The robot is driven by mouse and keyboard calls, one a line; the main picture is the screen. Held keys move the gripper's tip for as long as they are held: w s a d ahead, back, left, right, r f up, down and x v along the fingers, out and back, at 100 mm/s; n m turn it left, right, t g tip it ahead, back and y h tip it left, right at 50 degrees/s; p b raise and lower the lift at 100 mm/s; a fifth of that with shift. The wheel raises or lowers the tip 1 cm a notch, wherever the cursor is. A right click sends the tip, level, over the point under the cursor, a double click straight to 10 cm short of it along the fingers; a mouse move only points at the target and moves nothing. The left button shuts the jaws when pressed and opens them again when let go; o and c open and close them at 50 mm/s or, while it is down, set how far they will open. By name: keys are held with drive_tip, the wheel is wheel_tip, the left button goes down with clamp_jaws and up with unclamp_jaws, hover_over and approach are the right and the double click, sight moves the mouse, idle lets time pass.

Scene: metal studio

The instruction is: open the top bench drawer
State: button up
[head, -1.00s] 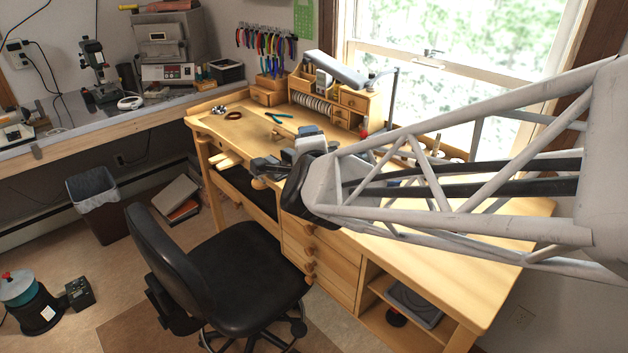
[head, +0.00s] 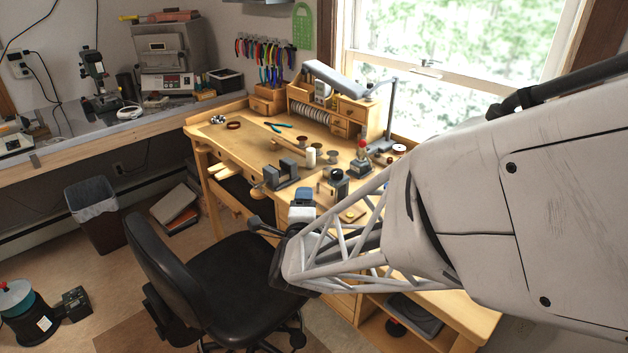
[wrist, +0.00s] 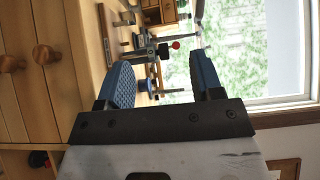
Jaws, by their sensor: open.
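The top bench drawer (wrist: 62,85) shows in the left of the wrist view, which is turned on its side. Its round wooden knob (wrist: 46,55) stands out from the front, and the drawer looks shut. My gripper (wrist: 162,72) is open and empty, with its two blue-padded fingers wide apart. In the wrist view the knob lies left of both fingers, outside the gap and not touched. In the head view my gripper (head: 301,207) is at the bench's front edge by the chair, and my arm hides most of the drawer stack.
A second knob (wrist: 12,63) sits on the drawer below. A black office chair (head: 215,285) stands close to the bench front. The wooden bench top (head: 240,145) carries a vise-like tool (head: 282,175), spools and a lamp (head: 340,75). Open shelves (head: 385,310) are at the right end.

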wheel_tip(320, 180, down, 19)
drive_tip(key=shift+f, duration=0.15)
drive_tip(key=shift+w, duration=0.2)
drive_tip(key=shift+w, duration=3.7)
clamp_jaws()
